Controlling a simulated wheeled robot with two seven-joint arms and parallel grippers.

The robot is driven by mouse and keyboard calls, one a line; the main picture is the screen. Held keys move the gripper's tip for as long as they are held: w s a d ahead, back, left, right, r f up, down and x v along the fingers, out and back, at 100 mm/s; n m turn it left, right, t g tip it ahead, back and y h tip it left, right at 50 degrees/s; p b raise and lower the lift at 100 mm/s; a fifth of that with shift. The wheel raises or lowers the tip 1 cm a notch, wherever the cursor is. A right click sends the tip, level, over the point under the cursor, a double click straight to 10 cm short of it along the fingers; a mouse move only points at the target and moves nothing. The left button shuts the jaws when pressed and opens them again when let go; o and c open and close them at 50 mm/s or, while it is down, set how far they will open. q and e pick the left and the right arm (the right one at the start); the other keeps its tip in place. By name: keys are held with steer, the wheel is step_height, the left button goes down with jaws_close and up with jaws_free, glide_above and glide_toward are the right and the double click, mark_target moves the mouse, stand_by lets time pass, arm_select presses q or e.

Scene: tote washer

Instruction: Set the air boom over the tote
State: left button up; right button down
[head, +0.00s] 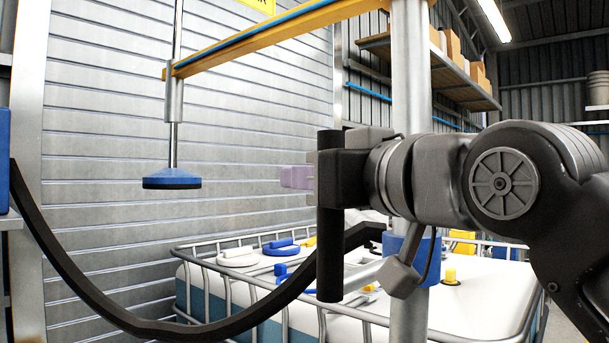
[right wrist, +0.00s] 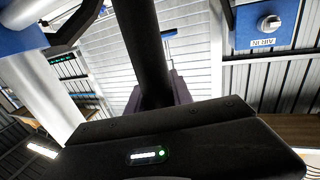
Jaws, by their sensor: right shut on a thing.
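The yellow air boom (head: 270,38) reaches left from a grey upright post (head: 410,150). A rod hangs from its far end with a blue disc-shaped head (head: 172,181). The head appears near the tote's left edge in the picture, higher than its top; I cannot tell whether it is over it. The caged tote (head: 340,325) stands behind the post. My right gripper (head: 297,178) is shut on a black upright handle bar (head: 330,235), which an arm seems to join to the post. The bar also shows between the lilac fingers in the right wrist view (right wrist: 148,50). My left gripper is out of view.
A thick black hose (head: 110,310) sags from the left edge across the tote's front to near the post. White and blue lids (head: 280,247) lie on the tote top. A slatted wall (head: 100,130) stands behind.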

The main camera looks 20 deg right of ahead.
steer(key=shift+d+r+h, duration=0.25)
steer(key=shift+d+h, duration=0.05)
steer(key=shift+d, duration=0.35)
steer(key=c, duration=1.6)
jaws_free()
steer(key=o, duration=0.3)
steer(key=shift+w+d+f, duration=0.15)
steer(key=shift+d, duration=0.25)
steer(key=shift+o, duration=0.9)
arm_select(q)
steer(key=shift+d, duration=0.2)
arm_select(e)
steer(key=shift+a+f, duration=0.1)
steer(key=shift+f, duration=0.05)
